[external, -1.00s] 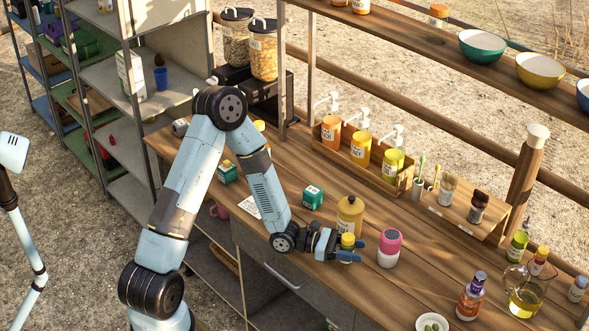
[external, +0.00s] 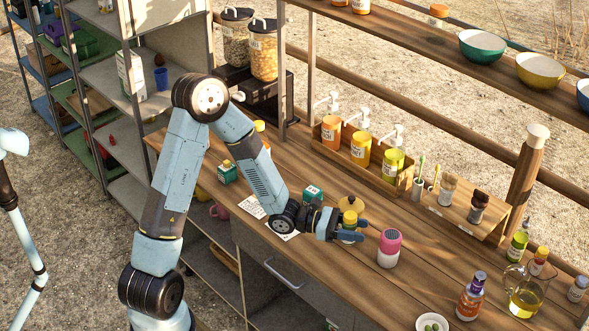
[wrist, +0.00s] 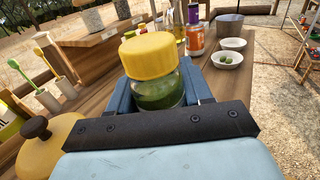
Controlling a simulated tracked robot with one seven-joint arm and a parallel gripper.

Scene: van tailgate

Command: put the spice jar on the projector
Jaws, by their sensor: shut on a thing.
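The spice jar (wrist: 155,75) is a glass jar with green contents and a yellow lid. My gripper (wrist: 160,95) is shut on it, with one blue finger on each side, and the jar looks upright. In the external view the jar's yellow lid (external: 350,217) shows between the fingers of my gripper (external: 350,232), over the workbench in front of a mustard-yellow canister. The jar's underside is hidden by the gripper. I cannot make out a projector for certain in either view.
The mustard canister (external: 351,204) stands close behind my gripper, and a pink-and-white cylinder (external: 389,248) stands to its right. A rack of bottles (external: 361,150) lines the back. A bowl (external: 432,325) and an orange bottle (external: 471,297) stand at lower right.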

